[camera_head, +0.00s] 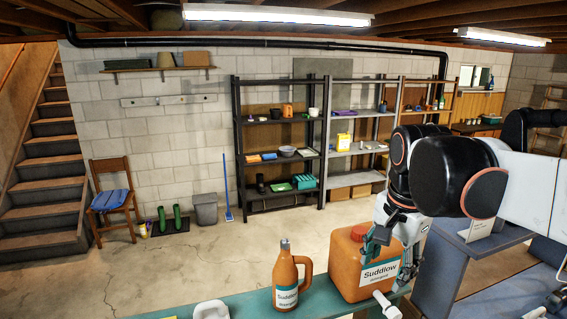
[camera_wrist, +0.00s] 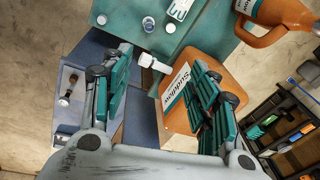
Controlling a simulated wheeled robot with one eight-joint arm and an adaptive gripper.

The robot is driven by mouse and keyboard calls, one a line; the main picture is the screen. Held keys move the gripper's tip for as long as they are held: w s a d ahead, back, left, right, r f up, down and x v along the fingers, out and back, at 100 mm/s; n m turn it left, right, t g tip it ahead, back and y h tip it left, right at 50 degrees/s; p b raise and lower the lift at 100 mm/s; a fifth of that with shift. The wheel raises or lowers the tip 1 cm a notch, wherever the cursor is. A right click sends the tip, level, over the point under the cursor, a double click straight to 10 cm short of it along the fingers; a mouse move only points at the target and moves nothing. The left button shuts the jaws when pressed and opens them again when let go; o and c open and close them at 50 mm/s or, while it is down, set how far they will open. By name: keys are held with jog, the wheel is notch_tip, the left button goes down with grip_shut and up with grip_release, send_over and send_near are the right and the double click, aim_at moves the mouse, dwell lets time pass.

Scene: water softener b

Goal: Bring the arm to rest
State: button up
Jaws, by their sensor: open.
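My arm reaches in from the right in the head view, with my gripper (camera_head: 392,248) low beside the orange Suddlow canister (camera_head: 345,250). One teal finger overlaps the canister's front and label in that view. In the wrist view my gripper (camera_wrist: 160,92) has its two teal-padded fingers wide apart, with nothing held between them. The canister (camera_wrist: 180,112) lies behind and beside the right finger, which hides part of it. I cannot tell whether the finger touches it.
An orange jug (camera_head: 285,275) stands left of the canister on the teal bench (camera_head: 253,303). A white tap-like piece (camera_head: 385,305) is in front of the canister. A blue-grey surface (camera_head: 440,265) lies under my arm. Shelves (camera_head: 280,130) stand at the back wall; the floor between is open.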

jog(key=s+f+n+t+b, duration=0.1)
jog(key=s+f+n+b, duration=0.2)
jog(key=f+b, duration=0.3)
jog(key=s+f+n+t+b, duration=0.2)
jog(key=s+f+n+b, duration=0.2)
jog(key=f, duration=0.8)
jog(key=s+f+n+t+b, duration=0.2)
jog(key=s+f+n+b, duration=0.2)
jog(key=f+b, duration=0.5)
jog(key=shift+f, duration=0.55)
jog(key=shift+s, duration=0.1)
